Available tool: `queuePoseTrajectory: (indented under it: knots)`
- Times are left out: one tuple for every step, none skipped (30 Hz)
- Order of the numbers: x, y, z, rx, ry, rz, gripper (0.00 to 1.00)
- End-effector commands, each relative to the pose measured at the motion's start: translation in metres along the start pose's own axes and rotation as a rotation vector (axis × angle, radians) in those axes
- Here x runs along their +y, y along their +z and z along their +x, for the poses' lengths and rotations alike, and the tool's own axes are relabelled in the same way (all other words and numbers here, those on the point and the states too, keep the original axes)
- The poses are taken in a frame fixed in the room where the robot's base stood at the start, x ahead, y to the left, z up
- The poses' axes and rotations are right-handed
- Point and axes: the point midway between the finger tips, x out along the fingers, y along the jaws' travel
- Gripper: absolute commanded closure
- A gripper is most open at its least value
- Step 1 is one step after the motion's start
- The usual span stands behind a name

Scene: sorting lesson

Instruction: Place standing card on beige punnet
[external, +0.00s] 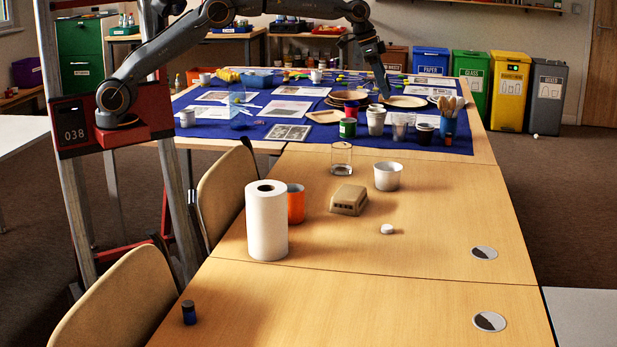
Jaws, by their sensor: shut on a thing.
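My gripper (384,88) is over the far table, pointing down just above the plates and cups. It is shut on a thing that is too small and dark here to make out. I cannot pick out a standing card for sure. A beige moulded carton (349,199), perhaps the punnet, sits on the bare near table, well in front of my gripper. A shallow beige square tray (325,117) lies on the blue cloth, left of and nearer than my gripper; I cannot tell which of the two is the punnet.
The blue cloth (222,131) holds flat sheets, plates (405,101), several cups and a green tin (348,128). A glass (341,157), white cup (388,176), orange cup (296,204) and paper roll (267,222) stand nearer. The near table's right front is mostly clear.

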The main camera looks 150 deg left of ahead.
Motion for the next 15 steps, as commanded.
queuePoseTrajectory:
  knots:
    - [0.026,0.002,0.005,-0.008,0.001,0.004,0.55]
    - [0.039,0.004,0.01,-0.008,-0.001,0.001,0.55]
    - [0.057,0.007,0.017,-0.009,-0.004,-0.002,0.55]
    - [0.071,0.01,0.022,-0.01,-0.006,-0.002,0.55]
    - [0.085,0.014,0.027,-0.01,-0.007,-0.003,0.55]
    - [0.102,0.02,0.033,-0.011,-0.009,-0.004,0.55]
    - [0.116,0.025,0.037,-0.011,-0.01,-0.004,0.55]
    - [0.13,0.03,0.041,-0.009,-0.01,-0.004,0.55]
    - [0.147,0.037,0.045,-0.008,-0.011,-0.004,0.55]
    - [0.16,0.043,0.049,-0.007,-0.011,-0.001,0.55]
    - [0.172,0.049,0.051,-0.006,-0.01,-0.001,0.55]
    - [0.187,0.057,0.055,-0.004,-0.009,0.0,0.55]
    - [0.198,0.063,0.057,-0.003,-0.008,0.003,0.55]
    - [0.207,0.069,0.058,-0.002,-0.007,0.004,0.55]
    - [0.22,0.077,0.06,0.0,-0.004,0.005,0.55]
